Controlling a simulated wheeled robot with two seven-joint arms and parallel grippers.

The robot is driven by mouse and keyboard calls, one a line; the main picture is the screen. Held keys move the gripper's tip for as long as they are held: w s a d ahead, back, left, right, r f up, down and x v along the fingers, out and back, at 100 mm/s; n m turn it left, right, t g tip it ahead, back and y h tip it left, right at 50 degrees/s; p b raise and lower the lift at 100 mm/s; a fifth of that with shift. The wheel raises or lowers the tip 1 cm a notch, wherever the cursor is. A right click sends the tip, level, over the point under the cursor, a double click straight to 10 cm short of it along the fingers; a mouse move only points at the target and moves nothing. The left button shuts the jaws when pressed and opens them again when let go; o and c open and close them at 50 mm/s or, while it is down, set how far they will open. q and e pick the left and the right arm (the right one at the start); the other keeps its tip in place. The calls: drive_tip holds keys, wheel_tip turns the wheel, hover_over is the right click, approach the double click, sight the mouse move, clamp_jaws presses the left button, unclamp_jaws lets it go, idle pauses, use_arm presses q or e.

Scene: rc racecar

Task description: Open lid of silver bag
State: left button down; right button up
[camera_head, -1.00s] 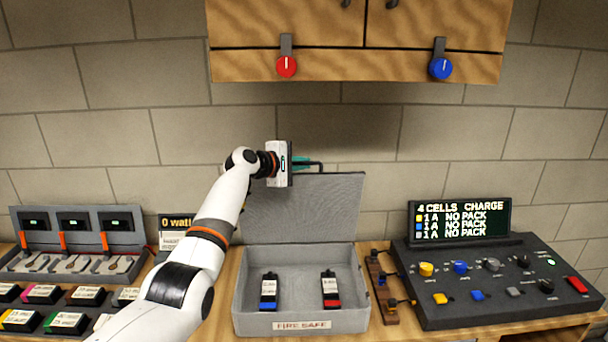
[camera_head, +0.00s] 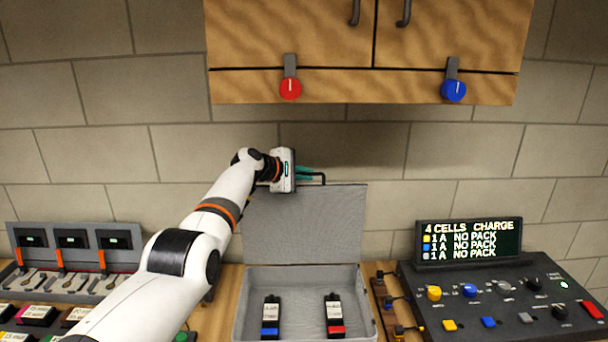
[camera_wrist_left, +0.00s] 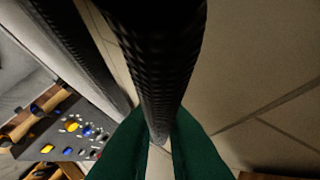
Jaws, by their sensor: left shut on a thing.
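The silver bag (camera_head: 243,312) is a grey box on the counter, with its lid (camera_head: 310,228) standing upright at the back, so its inside is open to view. A dark handle (camera_head: 323,176) sticks up at the lid's top edge. My left gripper (camera_head: 307,174) is at this handle, with its green fingers shut on it. In the left wrist view the dark textured handle (camera_wrist_left: 160,75) runs between the green fingers (camera_wrist_left: 160,150). My right gripper is in no view.
Two battery packs, one with blue (camera_head: 271,318) and one with red (camera_head: 334,318), stand in the bag. A charger console (camera_head: 500,290) is at right, a tool rack (camera_head: 75,260) at left. A wooden cabinet (camera_head: 360,60) hangs above. The wall behind is bare.

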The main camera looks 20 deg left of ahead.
use_arm(q)
drive_tip(key=shift+f, duration=0.15)
drive_tip(key=c, duration=1.5)
unclamp_jaws()
drive_tip(key=shift+s+a+r, duration=0.3)
drive_tip(key=shift+s+a, duration=0.1)
drive_tip(key=shift+a, duration=0.05)
drive_tip(key=b+v, duration=0.3)
drive_tip(key=v, duration=0.7)
drive_tip(key=shift+s+r, duration=0.25)
drive_tip(key=shift+s, duration=0.1)
drive_tip(key=shift+a, duration=0.1)
